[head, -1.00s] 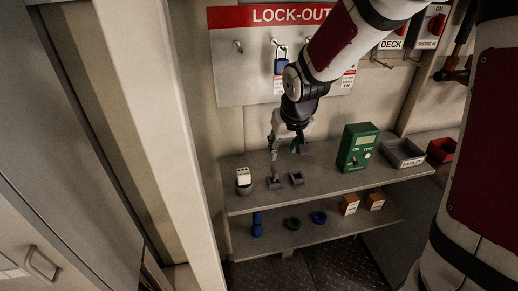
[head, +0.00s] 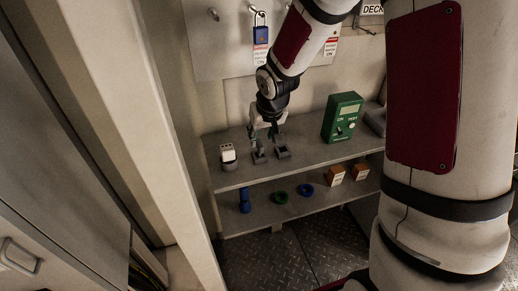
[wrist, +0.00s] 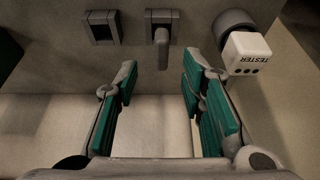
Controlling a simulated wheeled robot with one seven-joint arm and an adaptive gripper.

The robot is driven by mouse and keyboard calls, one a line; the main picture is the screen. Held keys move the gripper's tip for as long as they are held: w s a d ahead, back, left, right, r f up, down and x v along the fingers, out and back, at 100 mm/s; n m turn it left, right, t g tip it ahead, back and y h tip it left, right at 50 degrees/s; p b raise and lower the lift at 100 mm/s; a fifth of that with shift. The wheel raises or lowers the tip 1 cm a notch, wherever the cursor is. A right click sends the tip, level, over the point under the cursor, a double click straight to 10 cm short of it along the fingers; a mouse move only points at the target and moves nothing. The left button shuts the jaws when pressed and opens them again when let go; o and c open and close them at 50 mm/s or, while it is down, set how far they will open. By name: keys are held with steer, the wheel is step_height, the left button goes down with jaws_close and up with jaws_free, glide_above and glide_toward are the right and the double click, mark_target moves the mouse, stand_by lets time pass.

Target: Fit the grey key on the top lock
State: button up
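A grey piece with an upright stem, which looks like the grey key (wrist: 162,46), stands in a grey holder on the upper shelf. The holder also shows in the head view (head: 259,157). My gripper (head: 267,140) is just above the shelf near it. In the wrist view, my gripper (wrist: 160,72) is open with teal pads, and the stem lies beyond and between the fingertips, with nothing held. I cannot make out the top lock in either view.
A second square grey holder (head: 283,152) stands beside the key. A white tester (head: 228,153) and green box (head: 343,117) flank them on the upper shelf (head: 310,147). Blue and green rings lie below. A blue padlock (head: 261,35) hangs on the board behind.

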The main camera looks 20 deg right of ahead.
mark_target(260, 143)
steer(key=shift+f, duration=0.15)
steer(key=shift+x, duration=2.65)
steer(key=shift+a, duration=0.1)
steer(key=shift+s, duration=0.1)
jaws_close()
